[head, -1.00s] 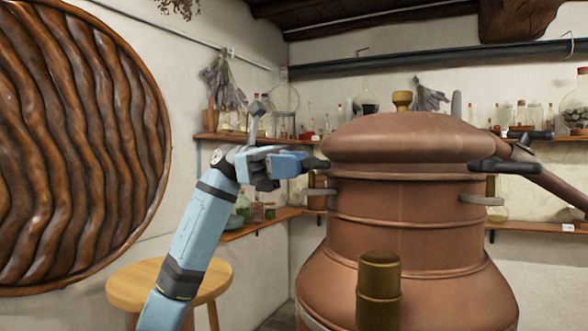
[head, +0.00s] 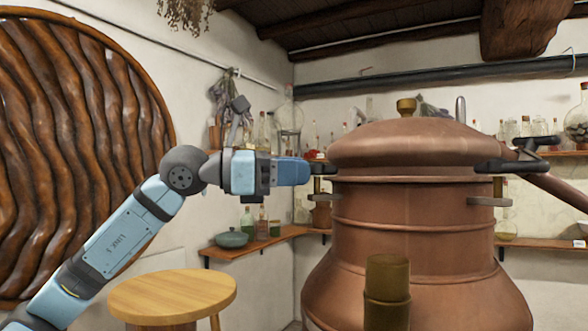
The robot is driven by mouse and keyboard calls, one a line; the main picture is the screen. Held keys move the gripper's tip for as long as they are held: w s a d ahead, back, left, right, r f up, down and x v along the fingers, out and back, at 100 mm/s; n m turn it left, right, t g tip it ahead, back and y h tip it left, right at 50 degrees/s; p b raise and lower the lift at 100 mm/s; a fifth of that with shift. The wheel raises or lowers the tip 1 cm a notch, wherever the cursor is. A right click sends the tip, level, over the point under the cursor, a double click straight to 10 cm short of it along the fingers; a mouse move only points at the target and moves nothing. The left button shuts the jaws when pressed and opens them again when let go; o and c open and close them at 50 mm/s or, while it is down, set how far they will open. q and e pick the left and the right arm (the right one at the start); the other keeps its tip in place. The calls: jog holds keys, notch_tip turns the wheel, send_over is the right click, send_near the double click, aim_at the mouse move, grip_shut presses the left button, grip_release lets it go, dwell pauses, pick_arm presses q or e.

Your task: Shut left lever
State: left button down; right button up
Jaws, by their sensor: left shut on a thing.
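The large copper still (head: 415,215) fills the right half of the head view. The left lever (head: 325,169) is a dark handle at the left edge of its lid, above a metal bracket (head: 323,197). My left gripper (head: 314,170) reaches it from the left and is shut on it. The gripper's tips hide part of the lever. The matching right lever (head: 510,166) sticks out at the lid's right side.
A round wooden stool (head: 173,295) stands under my left arm. Wall shelves with bottles and a green pot (head: 232,239) lie behind my left gripper. A brass spout (head: 387,285) sticks up at the still's front.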

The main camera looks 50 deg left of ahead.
pick_arm(q)
jog(key=shift+s+d+r+n+t+y, duration=0.15)
jog(key=shift+n+t+y, duration=0.3)
jog(key=shift+y, duration=0.25)
jog(key=shift+n+y+p, duration=0.35)
jog(key=shift+y+p, duration=0.05)
pick_arm(e)
jog(key=shift+s+d+f, duration=0.1)
jog(key=shift+s, duration=0.1)
pick_arm(q)
jog(key=shift+d+t, duration=0.1)
jog(key=shift+t, duration=0.15)
jog(key=shift+y, duration=0.3)
pick_arm(e)
jog(key=shift+a+r, duration=0.2)
pick_arm(q)
jog(key=c, duration=1.1)
grip_release()
pick_arm(e)
jog(key=shift+d, duration=0.1)
jog(key=shift+w, duration=0.1)
